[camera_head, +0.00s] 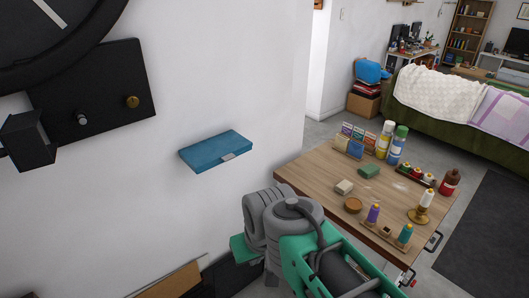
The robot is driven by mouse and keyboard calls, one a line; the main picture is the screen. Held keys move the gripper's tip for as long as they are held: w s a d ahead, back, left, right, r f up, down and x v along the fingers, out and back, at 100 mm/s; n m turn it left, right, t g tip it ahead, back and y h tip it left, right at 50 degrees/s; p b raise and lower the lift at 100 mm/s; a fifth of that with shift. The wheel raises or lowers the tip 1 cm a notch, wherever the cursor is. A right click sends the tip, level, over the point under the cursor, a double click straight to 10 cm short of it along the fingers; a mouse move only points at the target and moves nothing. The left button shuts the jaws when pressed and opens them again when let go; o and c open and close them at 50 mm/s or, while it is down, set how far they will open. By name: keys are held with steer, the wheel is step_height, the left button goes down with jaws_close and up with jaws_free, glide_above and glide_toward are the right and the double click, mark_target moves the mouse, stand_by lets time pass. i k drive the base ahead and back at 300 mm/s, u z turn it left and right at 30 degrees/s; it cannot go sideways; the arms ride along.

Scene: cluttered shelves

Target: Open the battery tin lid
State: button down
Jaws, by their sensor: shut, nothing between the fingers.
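A flat blue box (215,151) with a pale clasp on its front edge sits against the white wall, left of the table. It looks like the battery tin, but I read no label on it. Its top looks flat and closed. My arm rises from the bottom of the head view, with grey joints and green links, below and to the right of the blue box. My gripper does not show; it is hidden behind the arm or out of frame.
A black panel with knobs (95,95) is on the wall at upper left. The wall around the blue box is clear.

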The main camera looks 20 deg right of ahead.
mark_target(224, 147)
steer(key=z, duration=0.2)
steer(key=k, duration=1.05)
steer(key=u, duration=0.75)
steer(key=i, duration=1.35)
steer(key=z, duration=0.05)
